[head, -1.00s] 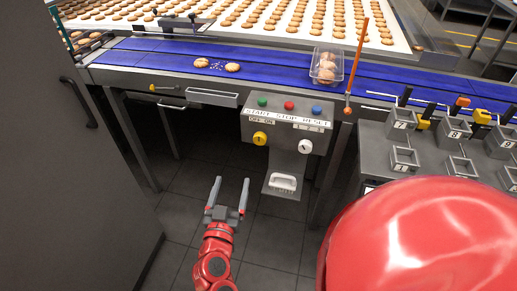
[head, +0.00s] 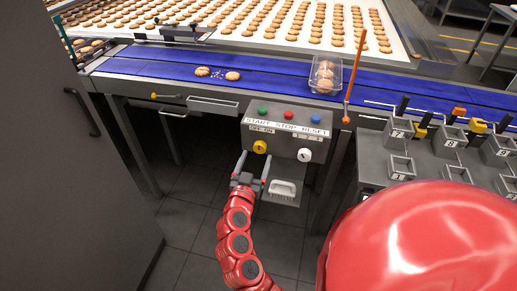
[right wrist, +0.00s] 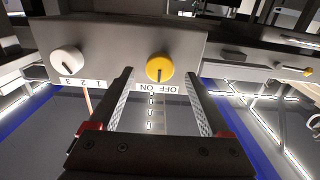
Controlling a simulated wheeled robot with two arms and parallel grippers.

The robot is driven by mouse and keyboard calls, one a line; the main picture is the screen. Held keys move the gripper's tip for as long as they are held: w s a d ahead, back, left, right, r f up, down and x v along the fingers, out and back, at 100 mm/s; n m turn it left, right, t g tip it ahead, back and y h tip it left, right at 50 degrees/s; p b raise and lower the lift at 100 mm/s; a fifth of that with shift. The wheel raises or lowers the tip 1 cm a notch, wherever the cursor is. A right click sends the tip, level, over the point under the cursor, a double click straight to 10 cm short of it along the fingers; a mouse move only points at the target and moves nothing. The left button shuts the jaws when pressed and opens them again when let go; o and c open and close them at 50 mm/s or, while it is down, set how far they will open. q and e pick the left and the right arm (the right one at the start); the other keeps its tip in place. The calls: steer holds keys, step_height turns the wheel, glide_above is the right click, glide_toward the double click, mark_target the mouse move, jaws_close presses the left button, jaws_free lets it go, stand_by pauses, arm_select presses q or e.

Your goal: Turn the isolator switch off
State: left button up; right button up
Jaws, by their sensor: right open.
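The isolator switch is a round yellow knob (head: 260,147) on the front of the grey control box (head: 286,138), under an OFF/ON label. In the right wrist view the yellow knob (right wrist: 160,67) appears upside down with a dark mark on its face; I cannot tell clearly whether it points to OFF or ON. My right gripper (head: 254,157) is open and empty just below and in front of the knob. In the right wrist view its fingers (right wrist: 156,76) stand apart on either side of the knob, not visibly touching it. My left gripper is not in view.
A white knob (head: 304,155) marked 1 2 3 sits right of the yellow one. Green, red and blue buttons (head: 289,114) are above. A white-handled brush (head: 283,188) rests on a shelf below. The blue conveyor (head: 160,65) runs behind; floor space below left is clear.

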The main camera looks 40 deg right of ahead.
mark_target(259, 150)
steer(key=shift+x, duration=1.95)
jaws_close()
